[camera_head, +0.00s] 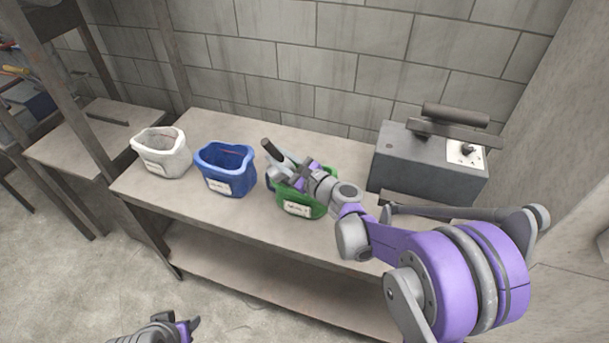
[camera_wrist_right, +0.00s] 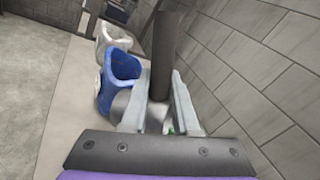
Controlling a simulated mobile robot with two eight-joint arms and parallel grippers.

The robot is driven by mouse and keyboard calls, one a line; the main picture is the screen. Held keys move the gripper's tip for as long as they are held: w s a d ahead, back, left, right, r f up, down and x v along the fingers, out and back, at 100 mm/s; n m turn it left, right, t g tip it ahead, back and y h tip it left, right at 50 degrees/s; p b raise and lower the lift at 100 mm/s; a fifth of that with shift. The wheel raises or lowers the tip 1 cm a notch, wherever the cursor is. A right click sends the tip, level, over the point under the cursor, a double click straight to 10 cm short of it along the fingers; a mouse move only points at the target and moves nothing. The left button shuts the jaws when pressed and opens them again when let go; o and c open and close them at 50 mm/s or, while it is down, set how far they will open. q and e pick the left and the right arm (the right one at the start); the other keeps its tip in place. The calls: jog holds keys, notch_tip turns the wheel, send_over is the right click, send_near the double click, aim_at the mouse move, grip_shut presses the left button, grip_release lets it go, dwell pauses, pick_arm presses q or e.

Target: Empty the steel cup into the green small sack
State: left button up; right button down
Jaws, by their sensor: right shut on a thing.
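The green small sack (camera_head: 320,209) stands open on the bench with a white label on its front. My right gripper (camera_head: 287,171) is over its mouth and hides much of it. The gripper is shut on the steel cup, whose dark handle (camera_head: 270,146) sticks up to the left. In the right wrist view the dark handle (camera_wrist_right: 167,42) rises between the fingers, and part of the grey steel cup (camera_wrist_right: 121,103) shows at the left finger. The cup's contents are hidden. My left gripper (camera_head: 190,328) is low at the bottom edge, away from the bench; its opening is unclear.
A blue sack (camera_head: 226,184) and a white sack (camera_head: 172,161) stand left of the green one on the bench (camera_head: 210,125). A grey machine box (camera_head: 415,166) is at the right. A block wall is behind. A side table (camera_head: 75,138) is at the left.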

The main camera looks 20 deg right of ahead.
jog(key=shift+w+d+r, duration=0.1)
jog(key=shift+d, duration=0.05)
jog(key=shift+w+d+r+m, duration=0.1)
jog(key=shift+d+r+m, duration=0.15)
jog(key=shift+m, duration=0.55)
jog(key=shift+w+d+f+m+t+b, duration=0.1)
jog(key=shift+d+f+m+t+b, duration=0.3)
jog(key=shift+d+f+m+b, duration=0.35)
jog(key=shift+d+r+y, duration=0.25)
jog(key=shift+d+y, duration=0.05)
jog(key=shift+d, duration=0.15)
pick_arm(q)
jog(key=shift+s+f, duration=0.2)
jog(key=shift+f, duration=0.4)
jog(key=shift+s+f, duration=0.2)
jog(key=shift+f, duration=0.35)
pick_arm(e)
jog(key=shift+w+d+m, duration=0.1)
jog(key=shift+w+m, duration=0.05)
jog(key=shift+m, duration=0.1)
pick_arm(q)
jog(key=shift+w, duration=0.1)
pick_arm(e)
jog(key=shift+d, duration=0.1)
